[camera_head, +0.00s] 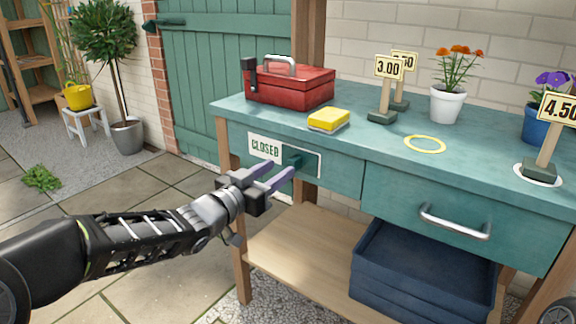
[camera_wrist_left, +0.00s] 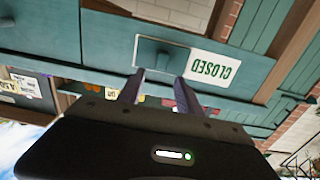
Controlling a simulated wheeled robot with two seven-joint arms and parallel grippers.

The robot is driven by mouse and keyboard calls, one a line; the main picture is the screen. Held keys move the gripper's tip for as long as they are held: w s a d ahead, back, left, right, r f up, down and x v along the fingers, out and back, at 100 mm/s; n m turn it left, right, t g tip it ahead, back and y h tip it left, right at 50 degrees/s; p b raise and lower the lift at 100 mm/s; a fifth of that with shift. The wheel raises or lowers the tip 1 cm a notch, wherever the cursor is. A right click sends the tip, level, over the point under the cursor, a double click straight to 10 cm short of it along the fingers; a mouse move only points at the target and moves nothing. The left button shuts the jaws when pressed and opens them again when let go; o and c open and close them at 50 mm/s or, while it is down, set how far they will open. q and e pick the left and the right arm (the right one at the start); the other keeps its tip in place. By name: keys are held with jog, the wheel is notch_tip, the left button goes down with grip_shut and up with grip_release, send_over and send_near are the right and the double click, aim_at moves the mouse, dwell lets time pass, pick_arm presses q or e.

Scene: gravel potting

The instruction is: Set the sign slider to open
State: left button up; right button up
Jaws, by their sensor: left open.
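The sign slider is on the teal front of the bench, in a white-edged sign plate (camera_head: 317,164). The word CLOSED shows on its left part in the head view; it also shows upside down in the left wrist view (camera_wrist_left: 214,67). The right part is covered by a teal slide with a dark teal knob (camera_head: 292,159), which the wrist view also shows (camera_wrist_left: 163,60). My left gripper (camera_head: 277,170) is open in front of the plate, its two purple fingers pointing at the knob. In the wrist view the knob lies between the fingertip lines; contact cannot be told. My right gripper is not in view.
A drawer with a metal handle (camera_head: 454,224) is right of the sign. The bench top (camera_head: 362,144) holds a red toolbox (camera_head: 290,86), a yellow sponge (camera_head: 329,118), price signs and flower pots. A blue crate (camera_head: 424,277) stands on the lower shelf (camera_head: 300,252).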

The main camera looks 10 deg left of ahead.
aim_at(290, 161)
pick_arm(q)
jog(key=b+x, duration=0.1)
jog(key=x, duration=0.4)
jog(key=shift+w, duration=0.1)
grip_shut()
dwell(0.3)
jog(key=shift+a, duration=0.1)
dwell(0.9)
